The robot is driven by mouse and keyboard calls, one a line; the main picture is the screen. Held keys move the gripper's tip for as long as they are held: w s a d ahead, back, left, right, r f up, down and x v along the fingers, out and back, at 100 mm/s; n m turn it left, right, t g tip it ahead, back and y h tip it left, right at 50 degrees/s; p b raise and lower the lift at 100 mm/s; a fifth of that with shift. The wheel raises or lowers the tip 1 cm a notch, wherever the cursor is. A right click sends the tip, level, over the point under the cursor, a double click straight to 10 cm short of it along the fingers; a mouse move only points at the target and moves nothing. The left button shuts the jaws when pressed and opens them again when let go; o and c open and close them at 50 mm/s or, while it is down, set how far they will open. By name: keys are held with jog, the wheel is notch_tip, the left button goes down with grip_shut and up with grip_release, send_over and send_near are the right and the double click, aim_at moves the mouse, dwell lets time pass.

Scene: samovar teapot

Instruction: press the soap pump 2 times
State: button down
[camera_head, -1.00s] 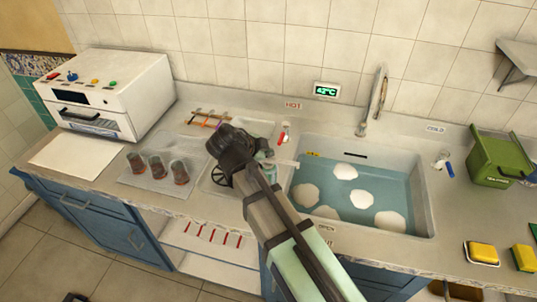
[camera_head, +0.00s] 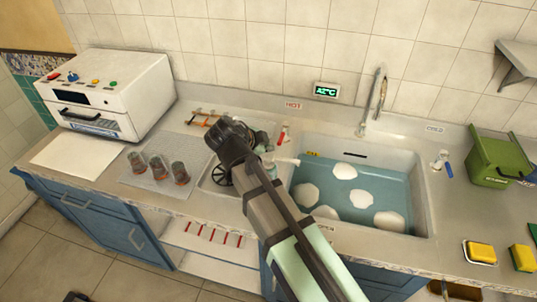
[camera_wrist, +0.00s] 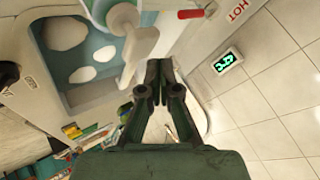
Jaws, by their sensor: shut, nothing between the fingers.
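The soap pump (camera_head: 285,161) is partly hidden behind my arm at the sink's left edge, and its pale spout points right over the basin. In the wrist view, what looks like the white pump head and spout (camera_wrist: 141,42) is at the top, left of centre. My gripper (camera_wrist: 159,64) is shut and empty, its fingertips close together just below the spout in that picture. I cannot tell whether they touch the pump. In the head view my wrist hides the fingers.
The sink (camera_head: 432,215) holds blue water with several white foam patches. The faucet (camera_head: 378,98) stands behind it. Several glasses (camera_head: 158,167) stand on a mat at left, near a white oven (camera_head: 115,95). A green bin (camera_head: 492,158) and yellow sponges (camera_head: 481,253) are at right.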

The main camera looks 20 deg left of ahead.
jog(key=shift+r+p, duration=0.75)
jog(key=shift+r, duration=1.7)
jog(key=shift+d, duration=0.1)
